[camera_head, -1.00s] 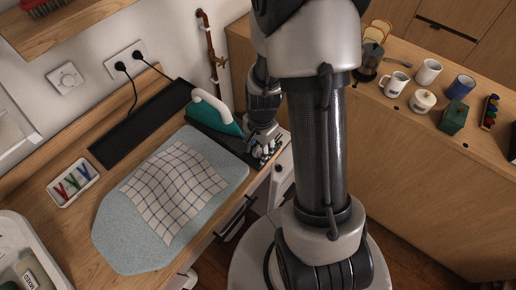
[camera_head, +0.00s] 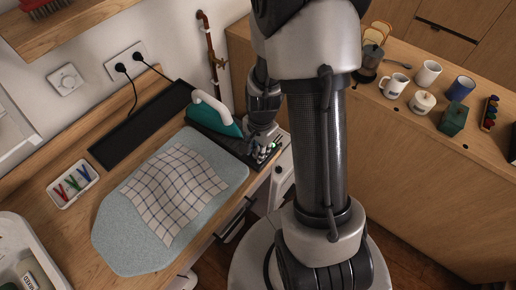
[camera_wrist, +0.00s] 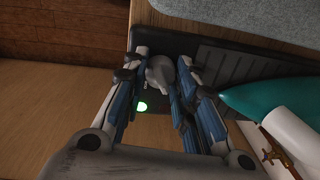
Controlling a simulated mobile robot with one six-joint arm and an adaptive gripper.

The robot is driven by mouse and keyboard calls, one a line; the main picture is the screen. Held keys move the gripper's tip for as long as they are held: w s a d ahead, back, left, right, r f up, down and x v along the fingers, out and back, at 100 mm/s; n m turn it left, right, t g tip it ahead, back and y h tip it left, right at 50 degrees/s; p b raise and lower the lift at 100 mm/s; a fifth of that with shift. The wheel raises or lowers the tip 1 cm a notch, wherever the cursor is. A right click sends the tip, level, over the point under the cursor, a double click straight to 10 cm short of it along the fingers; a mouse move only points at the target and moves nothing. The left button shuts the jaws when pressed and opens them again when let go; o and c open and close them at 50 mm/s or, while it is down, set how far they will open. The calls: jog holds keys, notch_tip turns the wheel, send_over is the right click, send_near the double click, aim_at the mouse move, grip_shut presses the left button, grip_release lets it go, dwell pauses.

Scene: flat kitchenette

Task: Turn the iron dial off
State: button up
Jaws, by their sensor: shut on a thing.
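The iron (camera_head: 214,118), teal with a white handle, stands on a dark base (camera_head: 240,150) at the back end of the ironing pad. Its teal side also shows in the wrist view (camera_wrist: 260,95). In the head view my gripper (camera_head: 264,150) partly hides the base's front corner, and the dial cannot be made out there.
A blue ironing pad (camera_head: 115,235) with a checked cloth (camera_head: 175,190) lies in front of the iron. A dark strip (camera_head: 140,125) runs along the wall below a socket (camera_head: 125,60) with two plugs. A tray of pegs (camera_head: 73,184) is at left.

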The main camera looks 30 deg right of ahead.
jog(key=shift+n, duration=0.4)
jog(key=n+b, duration=0.2)
jog(key=n, duration=0.3)
jog(key=shift+n, duration=0.3)
jog(key=n, duration=0.2)
jog(key=n+b, duration=0.1)
jog(key=n, duration=0.2)
jog(key=shift+w+g+y, duration=0.1)
jog(key=shift+g+y, duration=0.2)
jog(key=shift+n, duration=0.4)
jog(key=o, duration=1.1)
jog(key=r, duration=0.8)
jog(key=d+r, duration=0.1)
jog(key=r, duration=0.3)
